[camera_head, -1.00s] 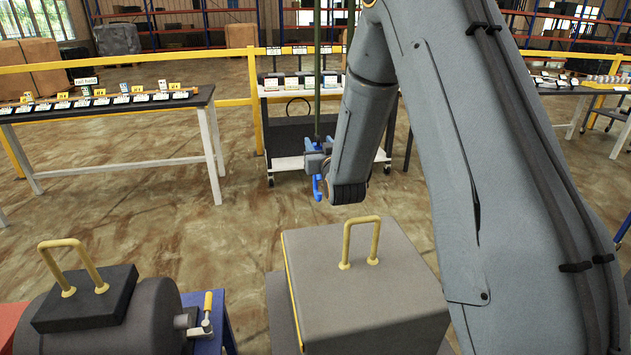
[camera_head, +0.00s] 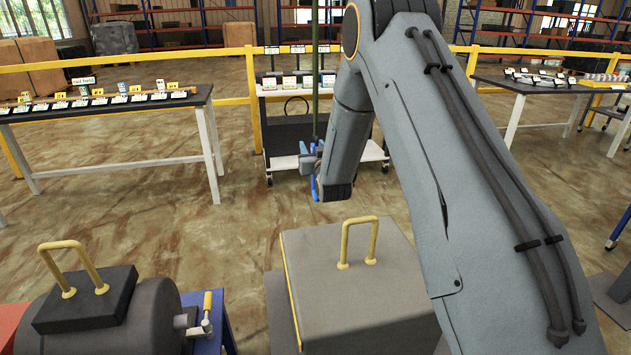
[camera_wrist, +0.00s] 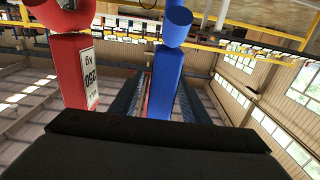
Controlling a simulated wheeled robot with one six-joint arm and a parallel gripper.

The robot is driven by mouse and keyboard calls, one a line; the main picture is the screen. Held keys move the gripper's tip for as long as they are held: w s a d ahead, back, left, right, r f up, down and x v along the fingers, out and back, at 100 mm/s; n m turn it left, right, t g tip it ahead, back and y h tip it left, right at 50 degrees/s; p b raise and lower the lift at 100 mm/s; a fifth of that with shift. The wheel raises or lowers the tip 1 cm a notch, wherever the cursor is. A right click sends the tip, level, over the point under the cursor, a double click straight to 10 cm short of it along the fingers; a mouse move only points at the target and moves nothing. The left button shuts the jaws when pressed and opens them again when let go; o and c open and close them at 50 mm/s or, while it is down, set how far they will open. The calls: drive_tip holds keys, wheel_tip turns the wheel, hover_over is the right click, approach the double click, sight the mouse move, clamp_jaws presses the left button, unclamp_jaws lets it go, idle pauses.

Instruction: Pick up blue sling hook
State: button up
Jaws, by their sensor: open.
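The blue sling hook (camera_head: 315,190) hangs below a green strap (camera_head: 316,90) in the head view, its upper part hidden by my gripper and forearm. In the wrist view the blue hook body (camera_wrist: 165,80) stands upright right of centre, with a rounded blue piece above it. My gripper (camera_head: 308,162) is at the hook, largely hidden by the forearm in the head view. In the wrist view my gripper (camera_wrist: 166,92) is open, its dark fingers lying to either side of the blue body. I cannot tell whether they touch it.
A red block (camera_wrist: 75,75) with a white weight label hangs close left of the blue one. A grey box (camera_head: 360,290) with a yellow handle and a dark cylinder (camera_head: 110,320) stand in front. A white-topped cart (camera_head: 285,163) is behind. Open floor (camera_head: 120,225) lies left.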

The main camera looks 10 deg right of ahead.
drive_tip(key=c, duration=1)
drive_tip(key=shift+r, duration=0.1)
clamp_jaws()
wheel_tip(320, 180, up, 10)
drive_tip(key=shift+b, duration=0.4)
